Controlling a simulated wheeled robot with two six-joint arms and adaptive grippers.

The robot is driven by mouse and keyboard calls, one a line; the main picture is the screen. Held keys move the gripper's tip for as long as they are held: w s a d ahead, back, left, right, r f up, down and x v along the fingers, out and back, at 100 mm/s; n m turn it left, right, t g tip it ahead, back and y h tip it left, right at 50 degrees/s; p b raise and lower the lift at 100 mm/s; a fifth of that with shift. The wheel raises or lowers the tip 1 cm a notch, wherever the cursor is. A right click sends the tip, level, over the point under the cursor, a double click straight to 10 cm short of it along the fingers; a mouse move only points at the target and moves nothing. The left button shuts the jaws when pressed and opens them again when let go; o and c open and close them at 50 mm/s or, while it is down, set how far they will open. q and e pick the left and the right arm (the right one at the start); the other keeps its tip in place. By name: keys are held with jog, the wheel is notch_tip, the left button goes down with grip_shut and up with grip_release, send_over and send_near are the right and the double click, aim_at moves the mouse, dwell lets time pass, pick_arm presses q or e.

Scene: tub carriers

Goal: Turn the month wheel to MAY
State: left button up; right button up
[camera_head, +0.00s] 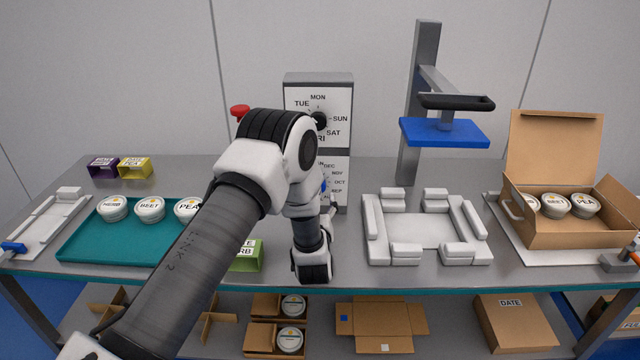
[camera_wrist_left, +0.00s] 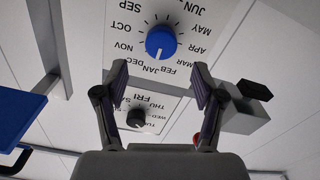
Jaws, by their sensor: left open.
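The month wheel is a blue knob (camera_wrist_left: 160,42) on a white panel with month names around it. The wrist view shows it upside down, with MAY at its upper right. A small pale mark seems to sit on the knob's side towards JAN and FEB, but it is too small to read surely. In the head view my left arm covers most of the month panel (camera_head: 340,165). My left gripper (camera_wrist_left: 160,82) is open and empty, its fingers pointing at the panel. In the wrist picture the knob lies just beyond the fingertips, centred between them; I cannot tell the depth gap.
Above the month panel is a day dial with a black knob (camera_head: 319,120). A blue-plated press (camera_head: 445,132) stands to the right. A white fixture (camera_head: 375,230), an open carton (camera_head: 560,238) with tubs and a teal tray (camera_head: 85,245) with tubs occupy the bench.

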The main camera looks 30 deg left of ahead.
pick_arm(q)
jog(key=p+x, duration=0.1)
jog(key=x, duration=0.5)
jog(key=shift+w+a, duration=0.2)
jog(key=shift+w, duration=0.1)
jog(key=shift+c, duration=0.6)
jog(key=c, duration=1)
jog(key=shift+f, duration=0.1)
